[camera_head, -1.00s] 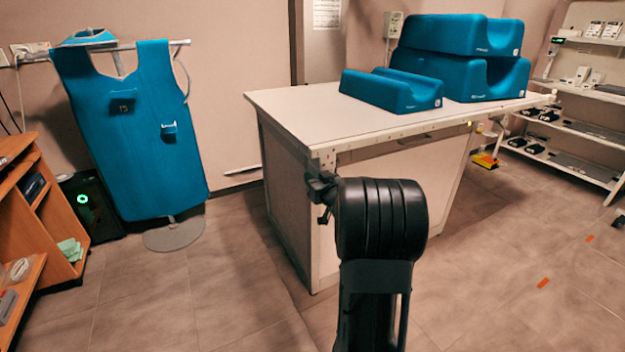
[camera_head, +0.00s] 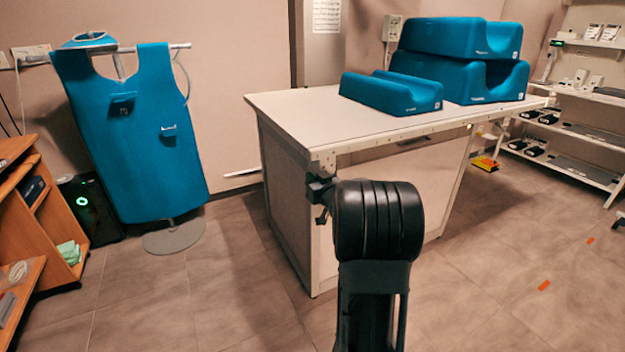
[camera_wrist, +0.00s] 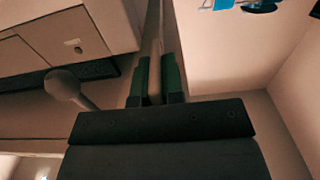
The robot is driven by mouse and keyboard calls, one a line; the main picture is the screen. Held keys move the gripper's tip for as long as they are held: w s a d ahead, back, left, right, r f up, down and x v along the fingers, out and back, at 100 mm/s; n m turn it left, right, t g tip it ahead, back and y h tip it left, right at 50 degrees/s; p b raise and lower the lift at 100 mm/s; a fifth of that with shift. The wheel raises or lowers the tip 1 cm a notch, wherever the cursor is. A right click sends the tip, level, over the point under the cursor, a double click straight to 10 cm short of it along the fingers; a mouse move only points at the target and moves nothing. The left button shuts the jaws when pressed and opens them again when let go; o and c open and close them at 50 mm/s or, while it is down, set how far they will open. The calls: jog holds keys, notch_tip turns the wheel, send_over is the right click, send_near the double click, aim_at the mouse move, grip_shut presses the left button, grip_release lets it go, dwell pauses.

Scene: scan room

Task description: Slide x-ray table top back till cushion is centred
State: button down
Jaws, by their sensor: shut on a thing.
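The x-ray table top (camera_head: 300,108) is a pale slab with a rail along its near edge, on a white base (camera_head: 285,200). A low blue grooved cushion (camera_head: 392,95) lies on it, left of two larger stacked blue cushions (camera_head: 460,37). My gripper (camera_head: 322,190) is at the table's near corner, just below the top, partly hidden behind my dark wrist. In the wrist view, my gripper (camera_wrist: 156,85) has its two green-sided fingers closed on a narrow pale bar (camera_wrist: 155,70). I cannot tell exactly which part of the table it is.
A blue apron (camera_head: 140,150) hangs on a stand at left, beside a wooden cabinet (camera_head: 40,225) and a black box (camera_head: 90,205). White shelves (camera_head: 575,155) stand at right. The floor at front right is clear, with orange marks (camera_head: 544,286).

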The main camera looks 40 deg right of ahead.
jog(key=shift+w+r, duration=0.1)
jog(key=shift+w, duration=0.25)
jog(key=w, duration=0.4)
jog(key=shift+w+d+p, duration=0.25)
jog(key=shift+d+p, duration=0.05)
jog(key=shift+p, duration=0.05)
jog(key=c, duration=1.2)
grip_release()
jog(key=shift+c, duration=0.2)
jog(key=s+a+p, duration=0.1)
jog(key=s+p, duration=0.1)
jog(key=s, duration=1.1)
jog(key=shift+s+a+p, duration=0.3)
jog(key=shift+s+a, duration=0.1)
